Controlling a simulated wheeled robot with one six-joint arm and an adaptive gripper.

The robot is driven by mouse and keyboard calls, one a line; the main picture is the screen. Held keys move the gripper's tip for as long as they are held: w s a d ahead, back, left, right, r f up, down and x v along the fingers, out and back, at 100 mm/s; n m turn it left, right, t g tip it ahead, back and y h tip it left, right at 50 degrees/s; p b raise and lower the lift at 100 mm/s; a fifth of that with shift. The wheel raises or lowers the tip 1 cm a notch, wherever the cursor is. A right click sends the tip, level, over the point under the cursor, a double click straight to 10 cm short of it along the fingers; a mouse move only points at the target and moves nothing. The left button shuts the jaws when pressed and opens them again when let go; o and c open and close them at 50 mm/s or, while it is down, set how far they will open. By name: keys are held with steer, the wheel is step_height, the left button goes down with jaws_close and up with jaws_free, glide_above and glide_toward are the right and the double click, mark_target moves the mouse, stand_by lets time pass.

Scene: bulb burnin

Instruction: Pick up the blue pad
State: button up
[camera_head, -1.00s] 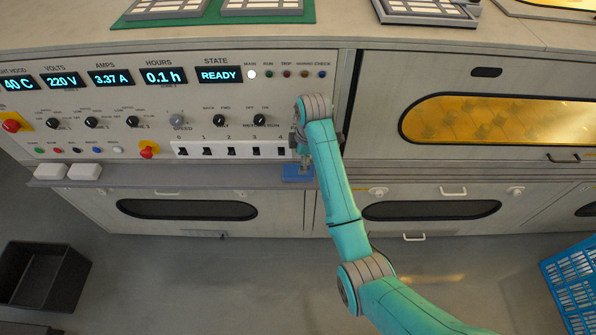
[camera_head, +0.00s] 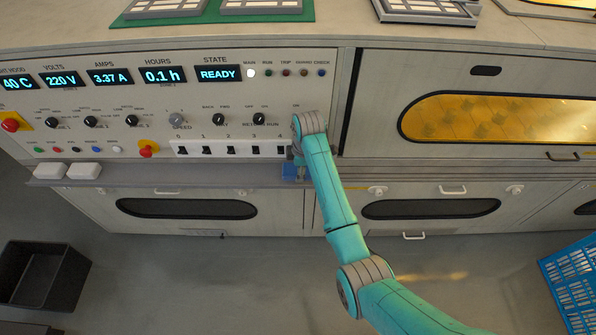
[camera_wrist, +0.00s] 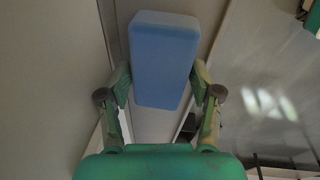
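The blue pad (camera_head: 290,171) is at the narrow ledge below the switch row, partly hidden by my gripper in the head view. In the wrist view the blue pad (camera_wrist: 164,55) is a light blue block with rounded edges, lying lengthwise between my two fingers. My gripper (camera_wrist: 161,85) has one finger at each long side of the pad, with little or no gap, and looks shut on it. In the head view my gripper (camera_head: 299,168) is small. Whether the pad touches the ledge cannot be told.
The ledge (camera_head: 230,174) runs along the machine front under the switches and knobs. Two white blocks (camera_head: 84,171) sit at its left end. A red knob (camera_head: 148,149) sticks out of the panel. A black bin (camera_head: 45,275) and a blue crate (camera_head: 575,285) stand on the floor.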

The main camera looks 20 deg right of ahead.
steer(key=c, duration=0.3)
steer(key=shift+r, duration=0.1)
steer(key=shift+c, duration=0.2)
steer(key=shift+r, duration=0.6)
step_height(320, 180, up, 2)
steer(key=shift+r, duration=0.1)
steer(key=s+a, duration=0.2)
steer(key=s, duration=0.6)
steer(key=s+a, duration=0.3)
steer(key=s, duration=0.6)
steer(key=shift+a, duration=0.25)
